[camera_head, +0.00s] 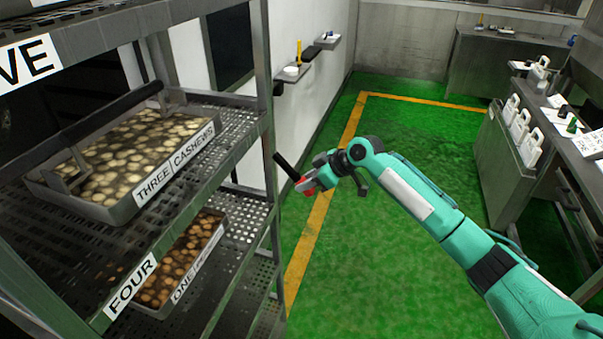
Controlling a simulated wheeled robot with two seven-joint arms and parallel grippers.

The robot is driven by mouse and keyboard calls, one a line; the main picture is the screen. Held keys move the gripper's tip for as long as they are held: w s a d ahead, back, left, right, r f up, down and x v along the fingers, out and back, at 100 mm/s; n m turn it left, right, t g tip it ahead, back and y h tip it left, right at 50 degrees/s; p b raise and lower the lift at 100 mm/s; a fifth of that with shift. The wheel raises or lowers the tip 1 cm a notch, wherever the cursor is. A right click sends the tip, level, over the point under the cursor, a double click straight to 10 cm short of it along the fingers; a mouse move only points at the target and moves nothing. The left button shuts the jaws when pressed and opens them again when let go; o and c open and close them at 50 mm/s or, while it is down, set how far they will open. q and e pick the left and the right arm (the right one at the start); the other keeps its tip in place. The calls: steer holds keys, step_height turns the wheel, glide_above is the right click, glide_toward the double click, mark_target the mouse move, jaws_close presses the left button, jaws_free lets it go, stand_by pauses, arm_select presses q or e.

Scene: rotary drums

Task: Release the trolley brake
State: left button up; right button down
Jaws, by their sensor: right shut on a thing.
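The trolley (265,75) is a grey metal rack with perforated shelves at the left. A black-handled lever (287,166), which looks like the trolley brake, slants up to the left beside the trolley's right front post. My right gripper (307,186) is shut on the lever at its lower end, where red parts show. The fingers are small here, and how the lever joins the trolley is hard to make out. My left gripper is not in view.
A tray labelled THREE CASHEWS (120,150) sits on the upper shelf, another tray (185,262) below. Small wall shelves (322,44) are behind. A counter with white jugs (520,125) stands at right. The green floor (385,275) between is clear.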

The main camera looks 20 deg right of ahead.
steer(key=shift+s+d+r+g+h+p, duration=0.1)
steer(key=shift+d+r+g+h+p, duration=0.1)
steer(key=shift+r+h+p, duration=0.2)
steer(key=shift+s+d+r+g+h+p, duration=0.1)
steer(key=shift+r+g+h+p, duration=0.15)
steer(key=shift+p, duration=0.25)
steer(key=c, duration=1.1)
jaws_free()
